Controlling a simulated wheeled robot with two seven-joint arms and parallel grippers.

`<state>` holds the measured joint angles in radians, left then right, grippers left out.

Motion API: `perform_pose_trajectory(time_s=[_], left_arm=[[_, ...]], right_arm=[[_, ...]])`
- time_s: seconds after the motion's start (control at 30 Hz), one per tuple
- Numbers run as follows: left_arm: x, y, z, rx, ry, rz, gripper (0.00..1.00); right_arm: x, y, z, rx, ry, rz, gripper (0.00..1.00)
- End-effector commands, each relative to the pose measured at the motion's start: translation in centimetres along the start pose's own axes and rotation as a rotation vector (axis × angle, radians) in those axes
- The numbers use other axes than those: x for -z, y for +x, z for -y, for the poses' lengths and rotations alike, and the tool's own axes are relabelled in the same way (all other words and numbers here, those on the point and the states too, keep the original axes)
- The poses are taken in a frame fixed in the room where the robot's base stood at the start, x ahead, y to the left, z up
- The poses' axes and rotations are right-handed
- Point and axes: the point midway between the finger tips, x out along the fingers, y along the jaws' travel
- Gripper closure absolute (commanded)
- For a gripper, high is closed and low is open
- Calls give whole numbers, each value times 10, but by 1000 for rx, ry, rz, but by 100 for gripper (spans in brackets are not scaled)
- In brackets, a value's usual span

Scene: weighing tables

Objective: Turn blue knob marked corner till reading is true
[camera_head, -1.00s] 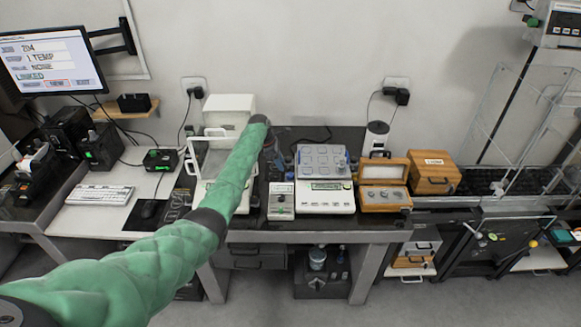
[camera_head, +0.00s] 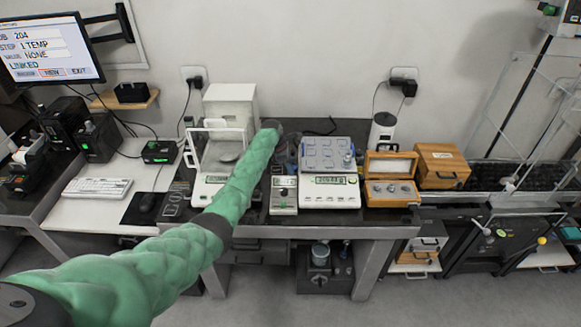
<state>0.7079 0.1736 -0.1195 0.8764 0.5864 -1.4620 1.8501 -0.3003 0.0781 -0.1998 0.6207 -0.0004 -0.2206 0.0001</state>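A white balance (camera_head: 329,200) stands on the dark middle table, with a small lit display (camera_head: 336,180) whose digits are too small to read surely. Its grey top plate (camera_head: 322,152) has marked squares, and a small metal weight (camera_head: 348,159) is at its right side. My green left arm reaches in from the lower left. My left gripper (camera_head: 284,150) is at the plate's left edge, mostly hidden by its own arm, so its fingers are unclear. No blue knob can be made out clearly; that corner is partly covered. My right gripper is not in view.
A small grey box (camera_head: 284,196) stands left of the balance. A glass-doored balance (camera_head: 230,106) is further left, partly behind my arm. An open wooden weight box (camera_head: 391,192) and a closed one (camera_head: 441,166) stand right. A monitor (camera_head: 50,52) is at upper left.

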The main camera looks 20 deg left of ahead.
Motion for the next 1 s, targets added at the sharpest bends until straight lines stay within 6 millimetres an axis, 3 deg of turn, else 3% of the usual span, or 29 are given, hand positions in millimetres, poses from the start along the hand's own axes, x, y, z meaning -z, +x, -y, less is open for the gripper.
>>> perform_pose_trajectory(time_s=[0.17, 0.33, 1.0], left_arm=[[0, 0, 0, 0, 0, 0, 61], [0, -1, 0, 0, 0, 0, 93], [0, -2, -4, 90, 220, -1, 93]], right_arm=[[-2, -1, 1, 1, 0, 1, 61], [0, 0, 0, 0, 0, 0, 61], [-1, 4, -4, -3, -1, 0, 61]])
